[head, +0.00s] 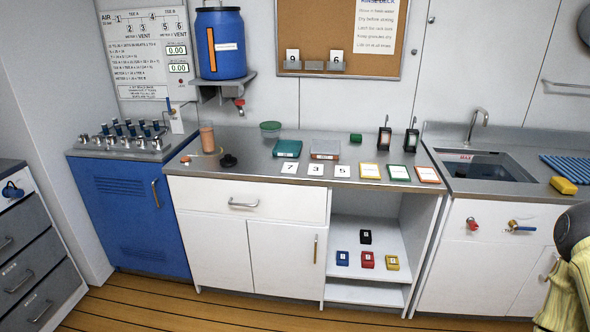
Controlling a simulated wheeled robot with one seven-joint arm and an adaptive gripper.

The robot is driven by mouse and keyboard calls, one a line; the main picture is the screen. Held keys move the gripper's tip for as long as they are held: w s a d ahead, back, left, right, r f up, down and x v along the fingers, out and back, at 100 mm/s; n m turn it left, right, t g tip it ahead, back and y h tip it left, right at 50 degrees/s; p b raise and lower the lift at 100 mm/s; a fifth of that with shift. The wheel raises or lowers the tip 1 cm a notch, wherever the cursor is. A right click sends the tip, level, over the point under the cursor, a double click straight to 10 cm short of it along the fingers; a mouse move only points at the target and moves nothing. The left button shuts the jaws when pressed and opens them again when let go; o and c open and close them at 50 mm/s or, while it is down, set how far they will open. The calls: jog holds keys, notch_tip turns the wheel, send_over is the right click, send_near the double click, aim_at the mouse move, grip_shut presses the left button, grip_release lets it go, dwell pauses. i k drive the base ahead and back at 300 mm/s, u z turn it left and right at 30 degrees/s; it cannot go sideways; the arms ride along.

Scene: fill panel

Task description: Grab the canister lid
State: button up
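A small dark round piece (228,160) with a raised middle lies flat on the grey counter (260,170), near its left front; it looks like a lid. Behind it to the left stands an upright salmon-coloured cylinder (207,139), which may be the canister. A low round container with a green top (270,125) stands farther back against the wall. I cannot tell for certain which of these pieces is the canister lid. My gripper is not in this view.
Teal (287,148) and grey-brown (325,149) boxes and several numbered cards stand right of the dark piece. Valves (125,135) are at left, a sink (480,165) at right. Wooden floor (150,308) shows in front.

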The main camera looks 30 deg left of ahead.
aim_at(227, 160)
jog(key=k, duration=0.25)
jog(key=z, duration=0.25)
jog(key=i, duration=1.55)
jog(key=u, duration=1.6)
jog(key=i, duration=0.75)
jog(key=u, duration=0.9)
